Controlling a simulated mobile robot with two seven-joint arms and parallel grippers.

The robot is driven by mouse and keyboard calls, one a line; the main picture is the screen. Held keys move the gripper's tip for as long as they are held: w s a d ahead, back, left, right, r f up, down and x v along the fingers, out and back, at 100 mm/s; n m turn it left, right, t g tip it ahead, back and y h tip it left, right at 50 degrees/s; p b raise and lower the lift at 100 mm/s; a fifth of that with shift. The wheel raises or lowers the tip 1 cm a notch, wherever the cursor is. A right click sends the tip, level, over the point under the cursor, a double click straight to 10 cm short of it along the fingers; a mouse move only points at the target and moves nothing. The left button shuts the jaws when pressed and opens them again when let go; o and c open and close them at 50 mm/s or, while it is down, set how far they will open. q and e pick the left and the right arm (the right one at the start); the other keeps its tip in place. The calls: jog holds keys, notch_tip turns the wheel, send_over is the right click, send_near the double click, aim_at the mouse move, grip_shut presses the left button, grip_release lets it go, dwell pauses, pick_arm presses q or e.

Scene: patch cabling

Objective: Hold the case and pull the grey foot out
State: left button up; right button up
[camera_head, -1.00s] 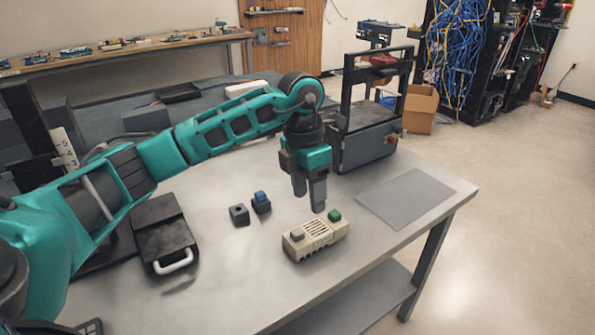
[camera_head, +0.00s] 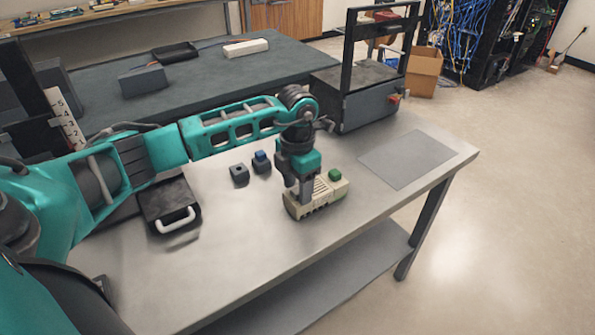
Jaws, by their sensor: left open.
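The beige case (camera_head: 322,201) lies on the metal table, with a slotted top and a green block (camera_head: 335,174) at its far right end. My left gripper (camera_head: 299,192) points down over the case's near left part, open, its fingers at the height of the case top. The grey foot at that left end is hidden, or nearly so, behind the fingers. I cannot tell whether the fingers touch it or stand around it. My right gripper is not in view.
Behind the case stand a small dark block (camera_head: 239,174) and a blue-topped block (camera_head: 261,163). A black case with a white handle (camera_head: 174,220) lies at left. A flat grey mat (camera_head: 407,160) is at right. The table front is clear.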

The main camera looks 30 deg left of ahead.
pick_arm(q)
jog(key=shift+f, duration=0.2)
grip_shut()
dwell(0.8)
jog(key=shift+c, duration=0.2)
grip_release()
